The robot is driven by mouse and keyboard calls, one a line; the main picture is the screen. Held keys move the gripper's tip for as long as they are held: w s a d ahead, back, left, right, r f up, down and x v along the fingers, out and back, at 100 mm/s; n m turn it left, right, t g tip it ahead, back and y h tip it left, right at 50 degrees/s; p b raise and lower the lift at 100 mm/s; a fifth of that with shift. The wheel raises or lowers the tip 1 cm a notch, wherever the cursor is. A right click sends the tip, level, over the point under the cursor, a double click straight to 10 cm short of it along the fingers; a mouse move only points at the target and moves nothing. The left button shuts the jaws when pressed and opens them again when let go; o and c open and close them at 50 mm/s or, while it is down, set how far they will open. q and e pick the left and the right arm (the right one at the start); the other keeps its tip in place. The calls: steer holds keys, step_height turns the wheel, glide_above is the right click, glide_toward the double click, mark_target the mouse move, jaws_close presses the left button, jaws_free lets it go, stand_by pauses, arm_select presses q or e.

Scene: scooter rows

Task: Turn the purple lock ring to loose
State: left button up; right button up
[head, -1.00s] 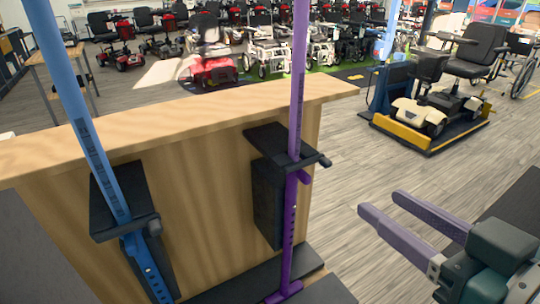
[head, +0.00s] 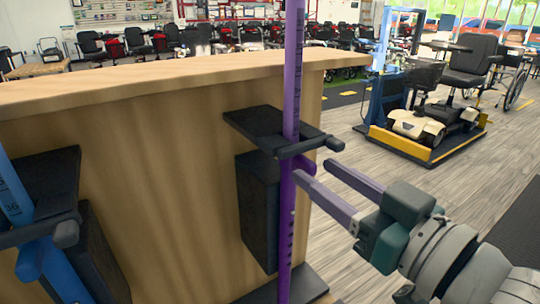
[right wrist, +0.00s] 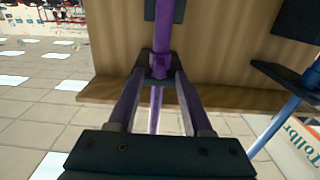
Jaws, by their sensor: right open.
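A purple pole (head: 293,70) stands upright against a wooden panel, passing through a black bracket. Just below the bracket is its darker purple collar, the lock ring (head: 287,167), with a short knob sticking out to the right. My right gripper (head: 315,171) is open, its two lilac fingers pointing left at the ring from close by. In the right wrist view the pole runs between the two spread fingers (right wrist: 157,76). I cannot tell whether a finger touches the ring or knob. My left gripper is out of view.
The black bracket (head: 262,127) juts out above the ring, with a black box (head: 258,205) behind the pole. A blue pole (head: 14,195) with its own bracket stands at the left. The wooden panel (head: 150,150) closes off the back. Open floor lies to the right.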

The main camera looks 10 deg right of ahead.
steer(key=shift+x, duration=1)
steer(key=shift+c, duration=0.2)
jaws_close()
